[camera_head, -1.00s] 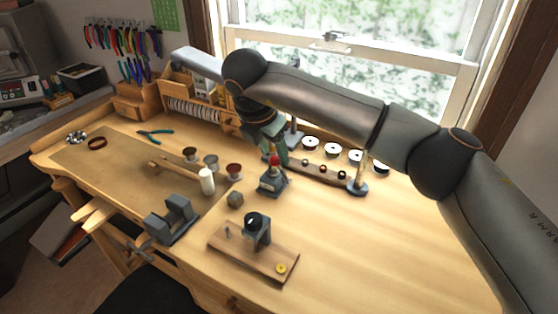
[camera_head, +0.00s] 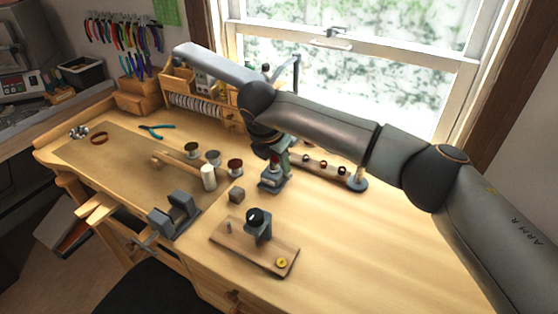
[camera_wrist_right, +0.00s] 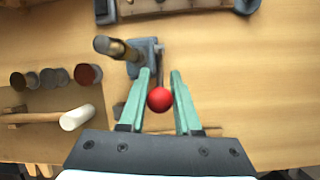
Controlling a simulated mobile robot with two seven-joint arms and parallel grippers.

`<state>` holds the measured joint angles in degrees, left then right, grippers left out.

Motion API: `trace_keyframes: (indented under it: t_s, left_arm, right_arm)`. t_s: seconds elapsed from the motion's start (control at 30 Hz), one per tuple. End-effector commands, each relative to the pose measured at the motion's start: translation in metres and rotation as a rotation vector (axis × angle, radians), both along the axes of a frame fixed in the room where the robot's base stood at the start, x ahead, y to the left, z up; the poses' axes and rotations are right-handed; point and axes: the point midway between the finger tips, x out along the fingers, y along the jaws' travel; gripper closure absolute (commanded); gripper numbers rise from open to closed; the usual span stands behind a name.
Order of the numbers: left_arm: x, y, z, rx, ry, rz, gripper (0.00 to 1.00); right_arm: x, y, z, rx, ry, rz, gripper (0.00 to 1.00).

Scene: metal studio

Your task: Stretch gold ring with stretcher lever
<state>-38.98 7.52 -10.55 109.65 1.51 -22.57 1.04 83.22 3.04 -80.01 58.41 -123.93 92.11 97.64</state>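The ring stretcher (camera_head: 271,183) stands on the bench near its middle. In the right wrist view it shows from above as a blue-grey base (camera_wrist_right: 147,57) with a dark tapered post (camera_wrist_right: 108,45). A brassy band (camera_wrist_right: 119,49) shows on the post; I cannot tell surely whether it is the gold ring. The lever ends in a red ball (camera_wrist_right: 160,99). My right gripper (camera_wrist_right: 160,75) is open, its green fingers either side of the ball with gaps visible. In the head view this gripper (camera_head: 284,158) is partly hidden by its arm. My left gripper is out of view.
A wooden board (camera_head: 235,247) with a black-topped stand and a yellow disc lies in front. A grey cube (camera_head: 236,195), a mallet (camera_head: 208,177) and small pots (camera_head: 213,158) are left of the stretcher. A wooden rack (camera_head: 318,167) is behind. The right bench is clear.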

Motion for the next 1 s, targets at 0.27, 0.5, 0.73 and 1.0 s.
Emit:
trace_keyframes:
  t_s: [0.27, 0.5, 0.73, 1.0]
  left_arm:
    - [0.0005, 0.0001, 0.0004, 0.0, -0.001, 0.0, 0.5]
    - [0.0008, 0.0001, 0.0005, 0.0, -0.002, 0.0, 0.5]
    - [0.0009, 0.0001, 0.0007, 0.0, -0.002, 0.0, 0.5]
    - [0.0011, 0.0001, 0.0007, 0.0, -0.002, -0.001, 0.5]
  right_arm:
    - [0.0, 0.0004, 0.0005, 0.001, -0.001, 0.0, 1.0]
    - [0.0001, 0.0004, 0.0006, 0.001, -0.001, 0.0, 1.0]
    - [0.0, 0.0004, 0.0007, 0.001, -0.001, 0.001, 1.0]
    - [0.0001, 0.0005, 0.0008, 0.001, -0.001, 0.002, 1.0]
